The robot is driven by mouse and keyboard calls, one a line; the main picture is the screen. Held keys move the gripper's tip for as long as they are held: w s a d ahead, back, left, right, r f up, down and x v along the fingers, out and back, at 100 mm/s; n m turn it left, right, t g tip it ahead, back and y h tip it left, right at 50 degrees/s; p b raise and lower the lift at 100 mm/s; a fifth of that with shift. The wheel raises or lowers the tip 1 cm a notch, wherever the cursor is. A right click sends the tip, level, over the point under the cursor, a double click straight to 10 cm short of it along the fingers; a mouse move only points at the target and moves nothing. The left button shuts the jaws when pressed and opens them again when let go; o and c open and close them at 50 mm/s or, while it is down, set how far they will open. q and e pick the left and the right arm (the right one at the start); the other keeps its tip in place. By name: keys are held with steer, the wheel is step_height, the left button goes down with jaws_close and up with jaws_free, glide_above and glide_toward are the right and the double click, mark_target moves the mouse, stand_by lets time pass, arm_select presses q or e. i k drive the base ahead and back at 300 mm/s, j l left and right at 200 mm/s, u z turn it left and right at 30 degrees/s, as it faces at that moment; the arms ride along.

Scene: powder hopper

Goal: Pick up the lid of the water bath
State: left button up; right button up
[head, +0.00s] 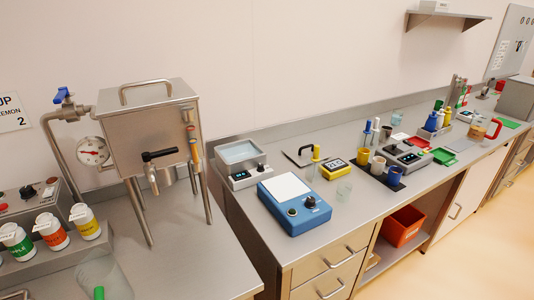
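The water bath (240,176) is a small white and grey box with a display on its front, at the left end of the long bench. Its top is open and shows pale blue water. A flat grey plate with a black arched handle (305,152), which looks like the lid, lies on the bench to the right of the bath, apart from it. A yellow-topped item stands at the plate's right side and covers part of it. Neither of my grippers is in view.
A blue scale-like device (293,206) stands in front of the bath and plate. A steel hopper (150,120) on legs stands left, with several bottles further left. The wall is behind.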

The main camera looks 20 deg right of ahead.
mark_target(301, 155)
steer(key=l+u, duration=0.55)
steer(key=u, duration=0.25)
steer(key=k+l+u, duration=0.15)
steer(key=u, duration=0.25)
steer(key=k+l+u, duration=0.3)
steer(key=l, duration=0.2)
steer(key=k+l+u, duration=0.45)
steer(key=k+l, duration=0.85)
steer(key=l, duration=0.15)
steer(key=k+l, duration=0.1)
steer(key=l, duration=0.2)
steer(key=k+l, duration=0.15)
steer(key=l, duration=0.15)
steer(key=i+l, duration=0.45)
steer(key=l, duration=0.25)
